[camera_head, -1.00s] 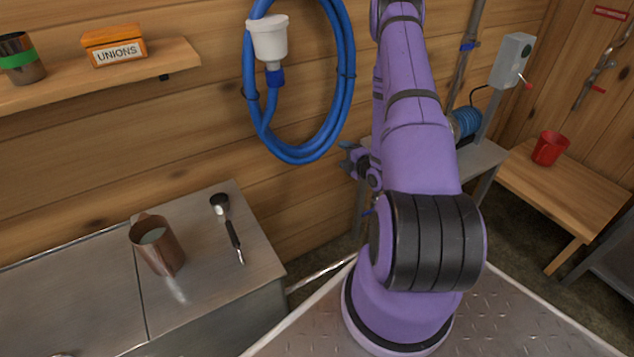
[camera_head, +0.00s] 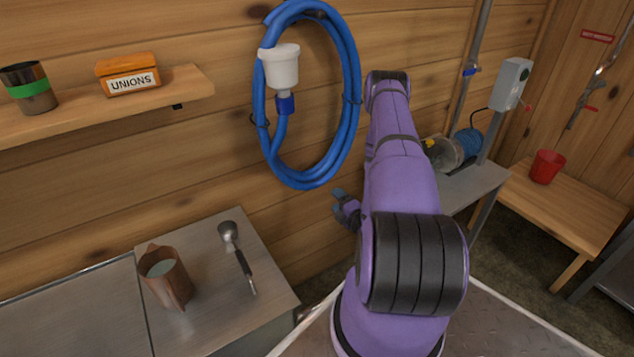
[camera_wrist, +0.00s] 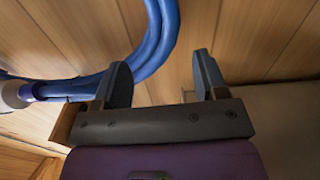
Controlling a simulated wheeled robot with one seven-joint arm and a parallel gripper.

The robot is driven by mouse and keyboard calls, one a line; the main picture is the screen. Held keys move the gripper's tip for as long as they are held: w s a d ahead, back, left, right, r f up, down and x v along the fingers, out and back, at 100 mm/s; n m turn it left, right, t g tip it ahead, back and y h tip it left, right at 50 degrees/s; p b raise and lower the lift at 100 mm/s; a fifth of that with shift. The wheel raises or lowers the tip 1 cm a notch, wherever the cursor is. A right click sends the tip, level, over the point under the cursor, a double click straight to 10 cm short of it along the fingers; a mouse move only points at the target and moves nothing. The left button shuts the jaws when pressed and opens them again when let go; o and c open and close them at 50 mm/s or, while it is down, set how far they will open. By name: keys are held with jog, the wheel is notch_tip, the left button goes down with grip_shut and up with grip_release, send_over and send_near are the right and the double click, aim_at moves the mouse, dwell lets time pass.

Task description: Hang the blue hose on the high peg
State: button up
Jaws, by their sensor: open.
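The blue hose (camera_head: 349,95) hangs in a coil against the plank wall, bound with dark ties, with a white cup-shaped end (camera_head: 281,66) at its left side. A small dark spot shows at the top of the coil; I cannot tell whether it is a peg. No high peg is clearly visible. My gripper (camera_head: 343,203) is just below and right of the coil's lower end. In the wrist view my gripper (camera_wrist: 164,80) is open, with nothing between its fingers. The hose (camera_wrist: 158,40) passes behind and left of the left finger there; contact cannot be told.
A shelf (camera_head: 190,84) at left holds a green-banded can (camera_head: 30,90) and an orange UNIONS box (camera_head: 127,76). A bench (camera_head: 570,210) with a red bucket (camera_head: 546,167) stands right.

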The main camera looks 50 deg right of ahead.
aim_at(315, 175)
jog(key=x, duration=1.4)
jog(key=shift+w+d, duration=0.15)
jog(key=c, duration=1)
jog(key=shift+f, duration=0.1)
grip_shut()
jog(key=shift+f, duration=0.15)
jog(key=shift+r, duration=0.25)
jog(key=shift+r, duration=1.9)
